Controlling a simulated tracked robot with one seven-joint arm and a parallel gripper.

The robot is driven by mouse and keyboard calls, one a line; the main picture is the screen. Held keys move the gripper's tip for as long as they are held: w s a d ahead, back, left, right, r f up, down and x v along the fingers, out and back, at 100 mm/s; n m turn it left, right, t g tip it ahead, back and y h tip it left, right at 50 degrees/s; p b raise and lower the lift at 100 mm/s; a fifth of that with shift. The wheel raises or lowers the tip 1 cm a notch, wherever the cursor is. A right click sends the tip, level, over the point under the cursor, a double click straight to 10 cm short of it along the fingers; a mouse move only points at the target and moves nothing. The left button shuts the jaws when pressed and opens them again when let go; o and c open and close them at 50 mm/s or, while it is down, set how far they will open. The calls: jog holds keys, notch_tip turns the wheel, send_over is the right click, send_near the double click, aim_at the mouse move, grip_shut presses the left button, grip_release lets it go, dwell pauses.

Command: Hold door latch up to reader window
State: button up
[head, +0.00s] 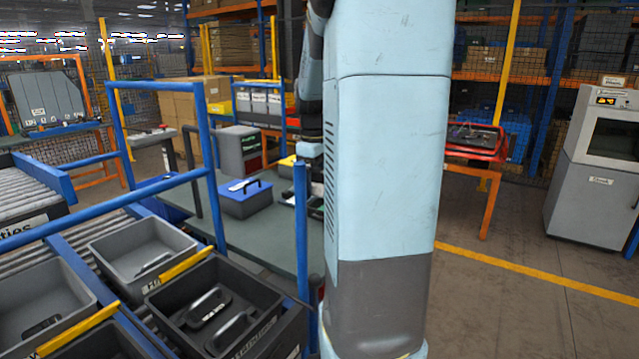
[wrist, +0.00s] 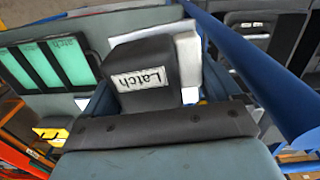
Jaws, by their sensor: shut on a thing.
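In the wrist view a dark block with a white "Latch" label (wrist: 143,76) sits just beyond the dark bar of my gripper (wrist: 160,126). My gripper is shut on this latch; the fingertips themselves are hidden. In the head view my column covers the middle, so latch and gripper cannot be made out there. A grey cabinet (head: 585,195) at the right has a dark window (head: 612,140) and a small lit display above it. I cannot tell whether it is the reader. In the wrist view, teal panels (wrist: 40,68) with a partly readable label lie left of the latch.
A green-topped bench (head: 255,232) holds a blue box (head: 244,197) and a grey case (head: 238,150). Blue rails (head: 209,150) and grey and black bins (head: 142,250) stand at the left. A red tray (head: 474,142) sits on an orange stand. Floor at the right is clear.

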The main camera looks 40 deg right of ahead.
jog(key=w+a, duration=0.3)
jog(key=w, duration=0.5)
jog(key=shift+w, duration=0.3)
jog(key=s+d, duration=0.1)
jog(key=s, duration=0.2)
jog(key=s+d, duration=0.1)
jog(key=s, duration=0.3)
jog(key=s+d, duration=0.2)
jog(key=s, duration=0.2)
jog(key=shift+s+d, duration=0.1)
jog(key=shift+s, duration=0.1)
jog(key=shift+s, duration=0.1)
dwell(0.5)
